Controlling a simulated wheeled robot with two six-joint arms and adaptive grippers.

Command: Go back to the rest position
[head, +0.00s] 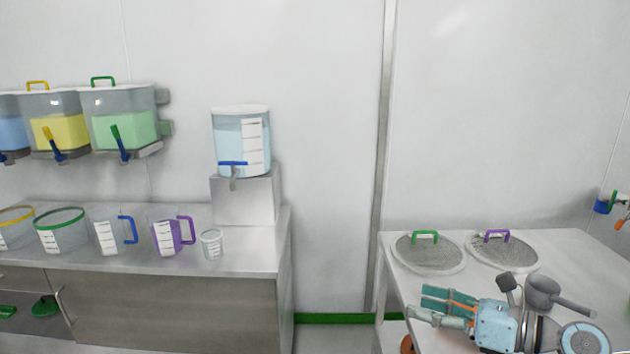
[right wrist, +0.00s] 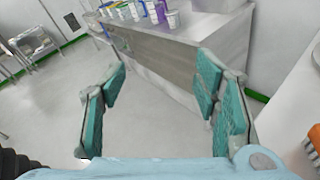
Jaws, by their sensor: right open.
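My right gripper (head: 435,305) comes in at the lower right of the head view, over the right-hand table, and points left. Its teal finger pads are apart with nothing between them. In the right wrist view, the same gripper (right wrist: 160,100) is open, with grey floor and the side of the bench showing between its fingers. My left gripper does not show in the head view.
The right-hand table (head: 600,265) carries a green-handled lid (head: 428,258), a purple-handled lid (head: 502,255) and a grey saucepan (head: 543,290). The left bench (head: 255,262) holds several jugs, a small cup (head: 211,245) and a water dispenser (head: 228,140) on a steel stand. Floor lies between them.

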